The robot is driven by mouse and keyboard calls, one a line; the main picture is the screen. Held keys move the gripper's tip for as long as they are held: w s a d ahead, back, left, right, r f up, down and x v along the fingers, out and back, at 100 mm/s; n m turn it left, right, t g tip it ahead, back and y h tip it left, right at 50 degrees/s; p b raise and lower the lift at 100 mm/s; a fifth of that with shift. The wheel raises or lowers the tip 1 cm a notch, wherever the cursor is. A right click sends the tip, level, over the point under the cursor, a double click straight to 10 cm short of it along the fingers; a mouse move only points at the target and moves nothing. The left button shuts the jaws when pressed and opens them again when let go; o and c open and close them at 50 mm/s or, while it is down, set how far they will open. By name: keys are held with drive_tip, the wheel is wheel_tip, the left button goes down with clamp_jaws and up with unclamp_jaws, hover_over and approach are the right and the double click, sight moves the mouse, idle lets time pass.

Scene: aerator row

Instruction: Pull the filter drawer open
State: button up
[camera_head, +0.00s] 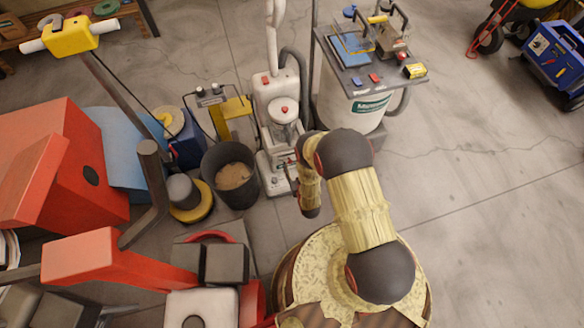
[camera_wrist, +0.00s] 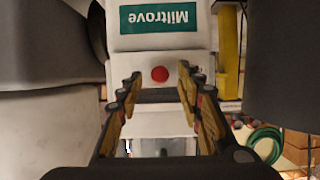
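A white upright machine (camera_head: 275,92) with a red knob on top of its clear canister stands just beyond my arm in the head view. In the wrist view a white machine body (camera_wrist: 160,42) fills the upper middle, with an upside-down green "Miltrove" label and a round red spot (camera_wrist: 160,74) below it. My gripper (camera_wrist: 160,82) is open, its fingers spread left and right of the red spot with nothing visibly held. In the head view my arm largely hides the gripper beside the white machine. I cannot make out the filter drawer's outline or how far it is open.
A dark bucket (camera_head: 231,174) of brown material stands left of the white machine. A white drum (camera_head: 351,102) under a tool-laden top (camera_head: 372,58) stands to its right. Red machinery (camera_head: 110,262) crowds the lower left. A green hose (camera_wrist: 264,142) lies at right in the wrist view.

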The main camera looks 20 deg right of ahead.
drive_tip(key=shift+w+f, duration=0.2)
drive_tip(key=shift+w, duration=0.25)
clamp_jaws()
idle(0.3)
idle(0.4)
